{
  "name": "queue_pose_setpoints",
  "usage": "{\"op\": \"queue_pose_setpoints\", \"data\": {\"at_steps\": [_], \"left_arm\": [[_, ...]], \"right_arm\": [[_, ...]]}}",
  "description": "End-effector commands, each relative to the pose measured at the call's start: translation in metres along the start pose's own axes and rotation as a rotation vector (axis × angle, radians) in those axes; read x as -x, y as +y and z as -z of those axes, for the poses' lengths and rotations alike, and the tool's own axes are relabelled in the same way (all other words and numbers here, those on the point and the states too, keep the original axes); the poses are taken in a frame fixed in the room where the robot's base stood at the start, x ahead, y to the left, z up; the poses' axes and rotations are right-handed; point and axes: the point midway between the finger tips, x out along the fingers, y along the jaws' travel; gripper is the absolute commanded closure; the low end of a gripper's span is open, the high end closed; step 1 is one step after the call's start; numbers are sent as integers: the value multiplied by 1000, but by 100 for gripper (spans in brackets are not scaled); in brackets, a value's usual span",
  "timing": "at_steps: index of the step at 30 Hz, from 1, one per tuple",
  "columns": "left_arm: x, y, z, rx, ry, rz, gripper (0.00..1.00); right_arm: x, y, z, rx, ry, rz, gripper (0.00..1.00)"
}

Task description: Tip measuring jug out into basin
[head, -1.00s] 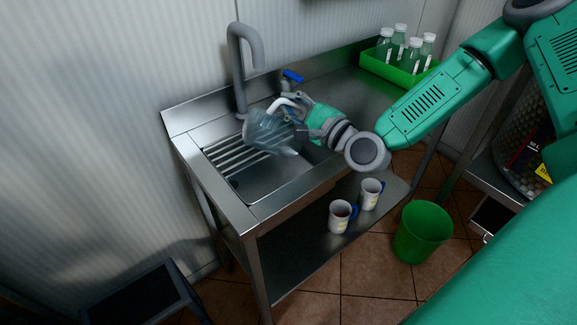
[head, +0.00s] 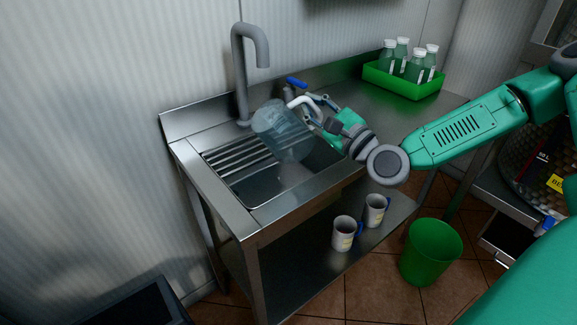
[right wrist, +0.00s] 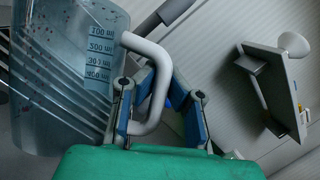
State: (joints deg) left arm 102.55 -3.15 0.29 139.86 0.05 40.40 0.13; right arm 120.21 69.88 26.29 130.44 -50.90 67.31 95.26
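The clear measuring jug (head: 283,132) is held tilted over the basin (head: 262,190). Its pale curved handle (head: 303,103) points to the upper right. My right gripper (head: 312,112) is shut on this handle; in the right wrist view the two blue-grey fingers (right wrist: 160,108) are on either side of it. The right wrist view also shows the jug's wall (right wrist: 60,75) with printed scale marks and small reddish specks. I cannot tell whether those specks are inside the jug. A pale patch shows in the basin below the jug; I cannot tell what it is. My left gripper is not in view.
A grey tap (head: 241,75) rises behind the basin, near the jug. A green tray (head: 400,86) with several bottles stands on the counter at the back right. Two mugs (head: 343,234) are on the lower shelf. A green bin (head: 431,255) stands on the floor.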

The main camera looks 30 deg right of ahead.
Motion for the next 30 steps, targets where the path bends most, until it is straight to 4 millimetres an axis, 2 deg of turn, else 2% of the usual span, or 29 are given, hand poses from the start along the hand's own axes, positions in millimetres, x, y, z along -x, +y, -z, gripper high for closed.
{"op": "queue_pose_setpoints", "data": {"at_steps": [4,9,12,16,20,30], "left_arm": [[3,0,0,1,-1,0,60],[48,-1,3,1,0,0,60],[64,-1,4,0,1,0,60],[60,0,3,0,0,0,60],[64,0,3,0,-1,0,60],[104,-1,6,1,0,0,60]], "right_arm": [[0,-3,2,4,3,-3,100],[-12,3,-21,139,30,-73,100],[-16,12,-27,221,49,-108,100],[-16,17,-23,245,57,-112,100],[-18,20,-28,263,59,-123,100],[-31,40,-50,443,95,-211,100]]}}
